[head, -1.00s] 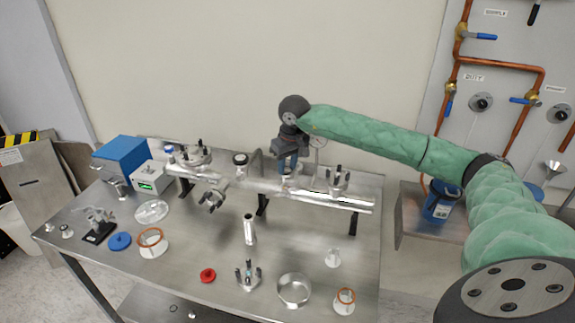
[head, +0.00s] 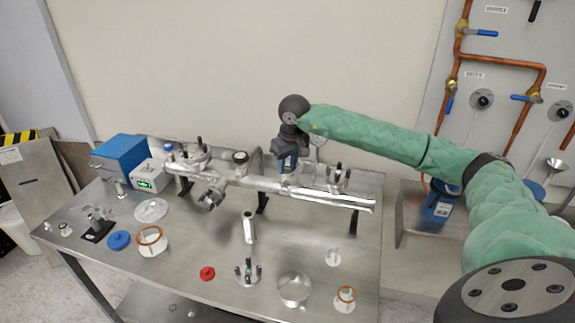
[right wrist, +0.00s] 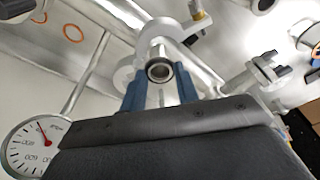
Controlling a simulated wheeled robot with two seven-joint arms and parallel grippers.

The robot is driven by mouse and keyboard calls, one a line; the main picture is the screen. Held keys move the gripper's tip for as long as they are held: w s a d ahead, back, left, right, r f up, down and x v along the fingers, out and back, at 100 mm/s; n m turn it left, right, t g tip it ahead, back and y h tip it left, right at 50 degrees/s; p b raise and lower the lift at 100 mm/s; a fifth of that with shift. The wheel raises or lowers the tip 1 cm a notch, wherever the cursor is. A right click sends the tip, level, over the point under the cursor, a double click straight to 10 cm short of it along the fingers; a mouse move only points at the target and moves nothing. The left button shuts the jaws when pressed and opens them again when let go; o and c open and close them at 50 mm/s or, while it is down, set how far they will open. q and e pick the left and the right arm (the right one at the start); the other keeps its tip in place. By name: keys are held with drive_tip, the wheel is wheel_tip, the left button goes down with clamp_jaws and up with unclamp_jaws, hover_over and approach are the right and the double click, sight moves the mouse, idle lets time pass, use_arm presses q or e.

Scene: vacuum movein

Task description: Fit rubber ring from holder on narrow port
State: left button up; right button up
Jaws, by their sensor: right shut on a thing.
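My right gripper (head: 288,172) points down at the metal pipe assembly (head: 320,194) on the table. In the right wrist view its blue fingertips (right wrist: 160,84) are closed in on both sides of a small dark ring (right wrist: 160,72). The ring sits at the round mouth of the narrow port, with bright metal inside it. I cannot tell whether it is fully seated. A small white holder (head: 333,257) stands bare at the right of the table. My left gripper is not in view.
A pressure gauge (right wrist: 38,146) is close beside my right gripper. Clamps (head: 338,178) stand along the pipe. A metal cylinder (head: 249,228), a red cap (head: 208,273) and a metal ring (head: 294,289) are on the front table. A blue box (head: 121,155) stands at the back left.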

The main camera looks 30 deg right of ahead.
drive_tip(key=shift+f, duration=0.1)
drive_tip(key=o, duration=0.9)
drive_tip(key=shift+o, duration=0.2)
drive_tip(key=shift+r+b, duration=0.35)
drive_tip(key=shift+r, duration=0.3)
drive_tip(key=r, duration=0.1)
drive_tip(key=r+b, duration=0.1)
drive_tip(key=r, duration=0.3)
drive_tip(key=shift+s+d+b, duration=0.1)
drive_tip(key=shift+s+b, duration=0.25)
drive_tip(key=shift+s, duration=0.05)
drive_tip(key=shift+s+r, duration=0.15)
drive_tip(key=shift+r, duration=0.5)
